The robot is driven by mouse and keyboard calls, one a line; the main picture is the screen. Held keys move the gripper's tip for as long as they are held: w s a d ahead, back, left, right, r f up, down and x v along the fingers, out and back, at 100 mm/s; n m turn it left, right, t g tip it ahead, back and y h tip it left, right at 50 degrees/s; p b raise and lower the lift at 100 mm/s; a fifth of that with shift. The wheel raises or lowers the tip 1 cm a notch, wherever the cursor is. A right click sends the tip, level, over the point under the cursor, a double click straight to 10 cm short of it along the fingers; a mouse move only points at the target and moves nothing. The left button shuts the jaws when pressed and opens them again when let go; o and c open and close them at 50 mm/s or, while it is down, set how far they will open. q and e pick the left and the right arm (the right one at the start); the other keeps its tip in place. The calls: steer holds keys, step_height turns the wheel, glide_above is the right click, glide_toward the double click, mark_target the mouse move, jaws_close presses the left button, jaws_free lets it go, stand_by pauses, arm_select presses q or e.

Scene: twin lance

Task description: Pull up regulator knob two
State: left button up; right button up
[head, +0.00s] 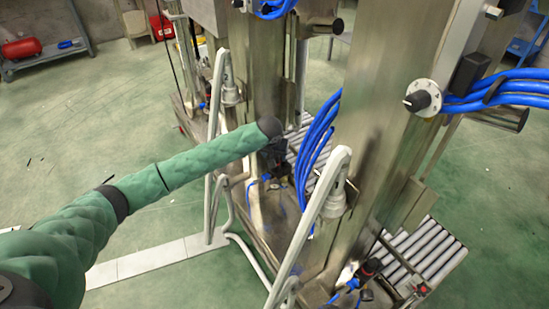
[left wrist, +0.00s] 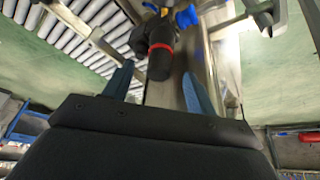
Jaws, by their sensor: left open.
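A black regulator knob with a red ring (left wrist: 160,62) shows in the left wrist view, in line with the gap between the blue fingers of my left gripper (left wrist: 158,82). The fingers are apart, and I cannot tell whether the knob is between them or just beyond. In the head view my left gripper (head: 277,152) is at the middle machine column, partly hidden by its own arm, and hides most of the knob there. Another dark knob with a red ring (head: 372,266) is low on the nearer column. No number shows on either knob. My right gripper is not in view.
White bent tube frames (head: 312,222) stand in front of the steel columns (head: 362,130). Blue hoses (head: 315,140) hang between the columns. Roller conveyors (head: 425,250) run behind, also in the left wrist view (left wrist: 75,30). Green floor (head: 110,110) is open at left.

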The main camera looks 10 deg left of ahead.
arm_select(q)
steer(key=v, duration=0.4)
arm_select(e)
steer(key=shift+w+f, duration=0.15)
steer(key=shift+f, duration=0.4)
